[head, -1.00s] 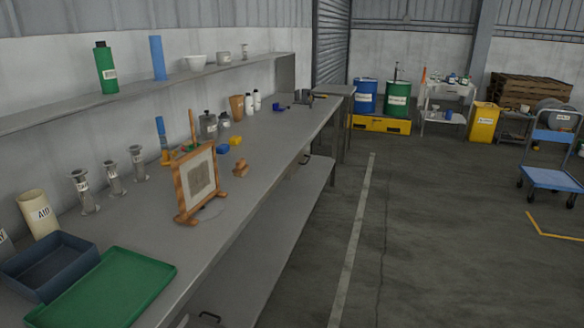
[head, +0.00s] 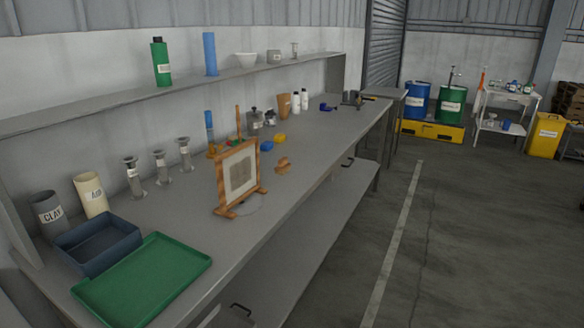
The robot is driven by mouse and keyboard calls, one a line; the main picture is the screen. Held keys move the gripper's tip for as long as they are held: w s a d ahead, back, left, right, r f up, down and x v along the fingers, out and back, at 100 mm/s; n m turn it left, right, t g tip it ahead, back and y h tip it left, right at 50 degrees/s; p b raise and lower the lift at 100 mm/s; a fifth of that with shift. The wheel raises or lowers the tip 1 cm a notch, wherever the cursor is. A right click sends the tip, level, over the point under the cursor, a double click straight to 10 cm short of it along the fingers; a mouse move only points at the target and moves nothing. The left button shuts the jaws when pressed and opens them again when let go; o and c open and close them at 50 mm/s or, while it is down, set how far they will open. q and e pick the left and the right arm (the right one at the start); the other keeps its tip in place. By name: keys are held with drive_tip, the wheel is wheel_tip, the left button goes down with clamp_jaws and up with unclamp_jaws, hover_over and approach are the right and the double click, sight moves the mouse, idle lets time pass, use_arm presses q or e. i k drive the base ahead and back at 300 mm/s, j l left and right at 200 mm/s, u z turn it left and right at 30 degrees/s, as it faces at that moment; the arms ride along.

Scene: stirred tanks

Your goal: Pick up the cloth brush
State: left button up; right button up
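A small wooden object (head: 283,165), which may be the cloth brush, lies on the grey workbench (head: 200,240) to the right of a framed panel. It is too small to make out bristles. The wooden frame (head: 239,178) stands upright on feet near the bench's front edge, with a pale sheet in it. Neither of my grippers is in view.
A green tray (head: 142,280) and a dark blue bin (head: 97,243) sit at the near left, beside labelled cups. Metal stands (head: 133,178) line the back. A shelf (head: 200,78) runs above. The floor (head: 450,260) to the right is clear.

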sight(283, 167)
drive_tip(key=i+l+u, duration=0.1)
drive_tip(key=u, duration=0.45)
drive_tip(key=i+l+u, duration=0.3)
drive_tip(key=l, duration=0.35)
drive_tip(key=i+l+u, duration=0.2)
drive_tip(key=l, duration=0.15)
drive_tip(key=i+l+u, duration=0.15)
drive_tip(key=l, duration=0.2)
drive_tip(key=l+u, duration=0.15)
drive_tip(key=l, duration=0.25)
